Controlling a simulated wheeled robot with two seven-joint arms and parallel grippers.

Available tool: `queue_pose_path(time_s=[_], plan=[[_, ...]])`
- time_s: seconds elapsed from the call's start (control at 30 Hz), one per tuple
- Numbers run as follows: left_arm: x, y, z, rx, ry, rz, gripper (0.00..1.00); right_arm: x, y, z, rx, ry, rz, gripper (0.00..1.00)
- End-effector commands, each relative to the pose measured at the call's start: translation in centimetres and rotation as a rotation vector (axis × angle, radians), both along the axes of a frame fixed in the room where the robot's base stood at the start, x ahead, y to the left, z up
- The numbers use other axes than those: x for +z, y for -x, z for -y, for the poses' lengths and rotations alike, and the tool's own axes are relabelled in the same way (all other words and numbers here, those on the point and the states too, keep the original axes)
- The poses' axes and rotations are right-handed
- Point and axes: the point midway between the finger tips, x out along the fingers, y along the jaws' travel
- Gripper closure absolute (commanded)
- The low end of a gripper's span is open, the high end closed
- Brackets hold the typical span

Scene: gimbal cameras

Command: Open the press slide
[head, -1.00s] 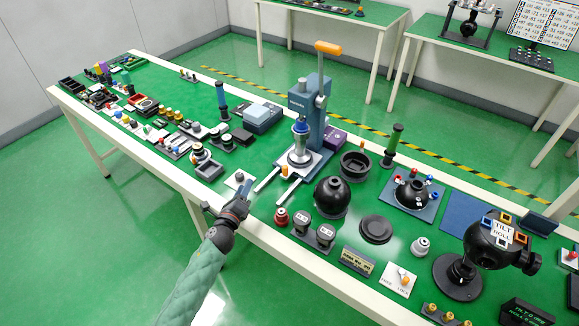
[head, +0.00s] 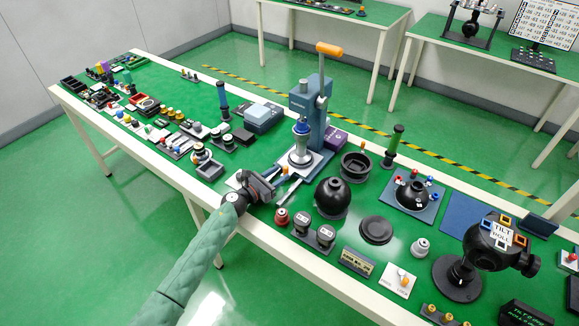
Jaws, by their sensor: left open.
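The blue-grey press (head: 311,112) stands upright near the middle of the table, with an orange-tipped lever (head: 329,49) at its top. Its pale slide plate (head: 311,160) lies at the base under a silver and blue part (head: 301,140). A small orange knob (head: 285,170) is at the front of the slide, and rails run toward the table's front edge. My left gripper (head: 279,180) is open at the front of the rails, close to the knob and partly covering the rails. I cannot tell whether it touches the knob. My right gripper is out of view.
A black sphere (head: 332,197) stands right of the slide, with a small red knob (head: 282,216) and two black gauges (head: 313,229) nearer the edge.

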Motion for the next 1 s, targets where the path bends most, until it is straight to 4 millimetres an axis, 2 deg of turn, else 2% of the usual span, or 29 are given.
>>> queue_pose_path(time_s=[0.2, 0.4, 0.77, 0.8, 1.0], plan=[[0.0, -2.5, 2.7, 0.001, 0.002, -0.001, 0.59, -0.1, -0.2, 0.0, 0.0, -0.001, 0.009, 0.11], [0.0, -3.8, 4.0, 0.001, 0.001, -0.001, 0.59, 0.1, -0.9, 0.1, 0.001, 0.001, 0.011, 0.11], [0.0, -4.1, 4.4, 0.001, 0.001, -0.001, 0.59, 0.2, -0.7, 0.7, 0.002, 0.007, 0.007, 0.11], [0.0, -4.1, 4.4, 0.001, 0.001, -0.001, 0.6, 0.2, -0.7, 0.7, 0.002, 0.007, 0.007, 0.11], [0.0, -4.1, 4.3, 0.002, 0.001, -0.001, 1.0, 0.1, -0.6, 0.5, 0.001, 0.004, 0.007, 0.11]])
